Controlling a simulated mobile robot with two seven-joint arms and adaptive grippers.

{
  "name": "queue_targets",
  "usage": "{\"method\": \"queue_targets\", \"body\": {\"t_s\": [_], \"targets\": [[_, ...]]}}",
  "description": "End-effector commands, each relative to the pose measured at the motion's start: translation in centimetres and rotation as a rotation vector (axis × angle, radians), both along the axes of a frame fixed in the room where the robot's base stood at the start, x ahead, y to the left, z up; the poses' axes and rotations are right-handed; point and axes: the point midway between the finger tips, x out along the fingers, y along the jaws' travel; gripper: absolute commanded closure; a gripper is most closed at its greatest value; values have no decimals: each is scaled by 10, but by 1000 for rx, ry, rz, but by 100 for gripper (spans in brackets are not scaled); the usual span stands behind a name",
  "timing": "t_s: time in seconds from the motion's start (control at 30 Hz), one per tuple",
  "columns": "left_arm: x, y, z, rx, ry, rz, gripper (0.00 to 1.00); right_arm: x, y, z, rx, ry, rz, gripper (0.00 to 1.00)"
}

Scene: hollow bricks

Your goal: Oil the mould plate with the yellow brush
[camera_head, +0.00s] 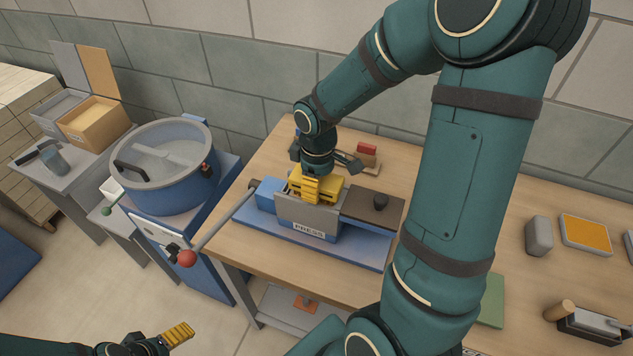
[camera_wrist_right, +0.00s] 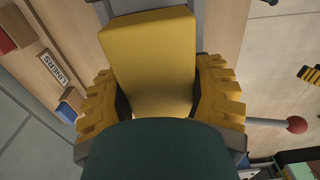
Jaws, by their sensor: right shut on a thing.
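My right gripper (camera_head: 311,190) is over the blue press (camera_head: 287,226) on the wooden table. Its yellow fingers are shut on a yellow block-shaped thing, taken to be the yellow brush (camera_wrist_right: 150,62), which lies between both fingers in the right wrist view. The brush's underside is hidden, so I cannot tell whether it touches anything. The mould plate cannot be made out; the brush, gripper and grey mould walls (camera_head: 300,212) cover that spot. My left gripper (camera_head: 178,334) is low at the bottom left, away from the table, and its jaw gap does not show.
The press lever with a red ball (camera_head: 187,258) sticks out past the table's left edge. A dark slide with a black knob (camera_head: 381,201) lies right of the mould. A blue mixer drum (camera_head: 162,170) stands left. A grey block (camera_head: 539,236) and an orange-topped tray (camera_head: 586,233) lie right.

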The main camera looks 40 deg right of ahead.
Motion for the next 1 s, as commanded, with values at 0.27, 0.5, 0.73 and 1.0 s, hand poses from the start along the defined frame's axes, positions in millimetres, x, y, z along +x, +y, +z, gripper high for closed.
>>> {"method": "queue_targets", "body": {"t_s": [0.27, 0.5, 0.73, 1.0], "targets": [[0, 0, 1, 0, 0, 0, 20, -7, -4, 1, 0, 1, 0, 70], [0, 0, 1, 0, 0, 0, 20, -7, -4, 0, 0, 4, -1, 70], [0, 0, 0, 0, 0, 0, 20, 1, 1, 0, 0, 2, 0, 71], [0, 0, 0, 0, 0, 0, 20, 11, 6, 0, 0, 0, 0, 71]]}}
